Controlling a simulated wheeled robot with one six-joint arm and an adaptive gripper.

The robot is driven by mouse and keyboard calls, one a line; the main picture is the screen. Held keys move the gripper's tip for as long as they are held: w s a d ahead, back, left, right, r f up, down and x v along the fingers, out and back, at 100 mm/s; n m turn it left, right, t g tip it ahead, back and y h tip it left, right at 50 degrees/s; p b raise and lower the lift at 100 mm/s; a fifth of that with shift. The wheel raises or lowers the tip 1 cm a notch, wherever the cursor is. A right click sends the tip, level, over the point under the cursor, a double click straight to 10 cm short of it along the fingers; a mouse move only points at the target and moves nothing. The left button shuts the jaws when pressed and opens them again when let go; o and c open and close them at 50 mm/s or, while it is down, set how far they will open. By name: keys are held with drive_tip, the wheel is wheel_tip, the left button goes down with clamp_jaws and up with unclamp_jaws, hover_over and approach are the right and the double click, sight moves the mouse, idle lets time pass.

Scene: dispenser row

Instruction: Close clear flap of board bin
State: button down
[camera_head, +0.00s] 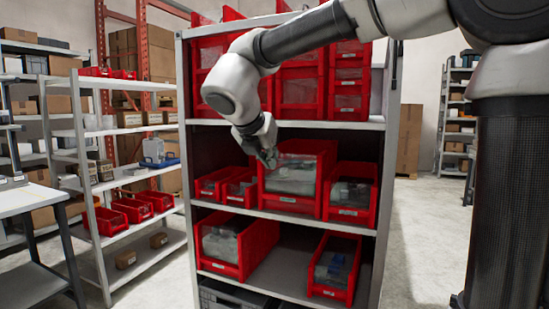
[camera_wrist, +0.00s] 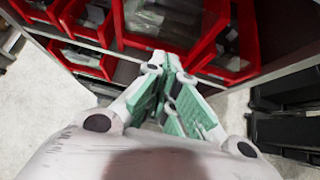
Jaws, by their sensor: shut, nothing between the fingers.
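A large red bin (camera_head: 318,182) with a clear front panel (camera_head: 290,187) stands on the middle shelf. Grey contents show through the panel. I cannot read its label to confirm it is the board bin, and I cannot tell how far its flap stands open. My gripper (camera_head: 270,160) is in front of this bin's upper left part and hides a little of it. In the wrist view, my gripper (camera_wrist: 168,63) has its green-padded fingers together at the tips, with nothing held. A red bin edge (camera_wrist: 140,42) lies just beyond the tips; contact is unclear.
Smaller open red bins (camera_head: 212,186) stand left of the large one, and another red bin (camera_head: 352,192) stands close at its right. Clear-fronted bins (camera_head: 262,240) sit on the shelf below. The upper shelf (camera_head: 345,124) runs above my gripper. Floor shows left of the rack.

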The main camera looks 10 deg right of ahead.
sight(289, 168)
drive_tip(key=shift+w+d+f, duration=0.8)
drive_tip(key=shift+w+d, duration=0.15)
drive_tip(key=shift+w, duration=0.45)
drive_tip(key=shift+w+d+f, duration=0.75)
drive_tip(key=shift+w+d, duration=0.25)
drive_tip(key=shift+w, duration=0.45)
drive_tip(key=shift+w+d+f, duration=0.8)
drive_tip(key=shift+w+d, duration=0.15)
drive_tip(key=shift+w, duration=0.45)
drive_tip(key=shift+w+d+r, duration=0.2)
drive_tip(key=shift+w+d, duration=0.15)
drive_tip(key=shift+w, duration=0.15)
drive_tip(key=shift+w+d+r, duration=0.2)
drive_tip(key=shift+w+d, duration=0.1)
drive_tip(key=shift+w, duration=0.15)
